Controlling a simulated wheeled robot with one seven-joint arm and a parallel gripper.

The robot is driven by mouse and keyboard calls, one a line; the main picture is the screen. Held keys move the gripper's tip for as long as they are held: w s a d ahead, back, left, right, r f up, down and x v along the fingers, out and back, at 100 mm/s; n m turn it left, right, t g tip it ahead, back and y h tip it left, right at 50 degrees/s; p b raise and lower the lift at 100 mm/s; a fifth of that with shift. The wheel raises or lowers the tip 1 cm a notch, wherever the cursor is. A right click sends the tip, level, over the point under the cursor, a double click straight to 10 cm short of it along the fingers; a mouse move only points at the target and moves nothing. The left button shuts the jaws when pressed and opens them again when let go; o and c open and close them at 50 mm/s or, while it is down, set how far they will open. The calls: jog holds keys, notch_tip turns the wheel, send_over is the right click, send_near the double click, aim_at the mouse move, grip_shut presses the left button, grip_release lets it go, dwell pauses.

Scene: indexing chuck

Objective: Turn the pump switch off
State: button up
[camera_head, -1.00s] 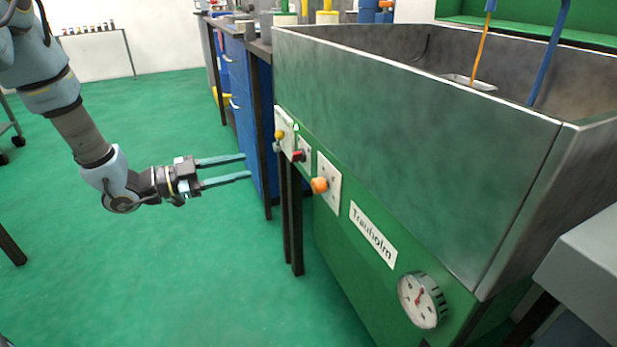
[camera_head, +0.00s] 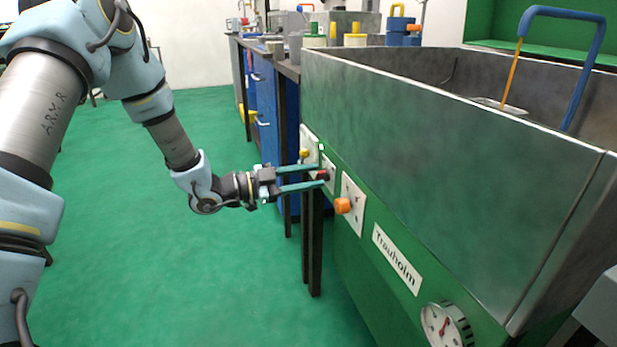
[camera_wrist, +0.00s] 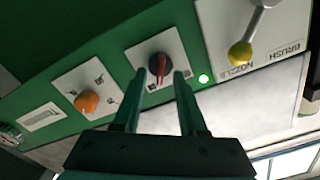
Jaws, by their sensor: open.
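The likely pump switch is a black rotary knob with a red bar (camera_wrist: 159,66) on a white plate. In the wrist view its bar stands nearly upright in the picture; the plate's marks are too small to read. A green light (camera_wrist: 203,78) glows beside it. In the head view the knob (camera_head: 322,175) is partly hidden by my fingers. My gripper (camera_head: 323,177) is open at the front panel, pointing right. In the wrist view its fingertips (camera_wrist: 160,75) lie on either side of the knob; whether they touch it I cannot tell.
An orange knob (camera_wrist: 87,101) sits on the neighbouring plate. A yellow-tipped lever (camera_wrist: 240,53) is on the brush/nozzle plate at the other side. The steel basin (camera_head: 450,170) overhangs the green panel. A round dial (camera_head: 446,327) is low at the right.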

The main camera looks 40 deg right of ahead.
jog(key=shift+c, duration=0.3)
grip_shut()
dwell(0.5)
jog(key=shift+w+n+p, duration=0.15)
jog(key=shift+n+p, duration=2.05)
jog(key=shift+n, duration=0.8)
jog(key=shift+w+n+p, duration=0.15)
jog(key=shift+n+p, duration=2)
jog(key=shift+n, duration=0.85)
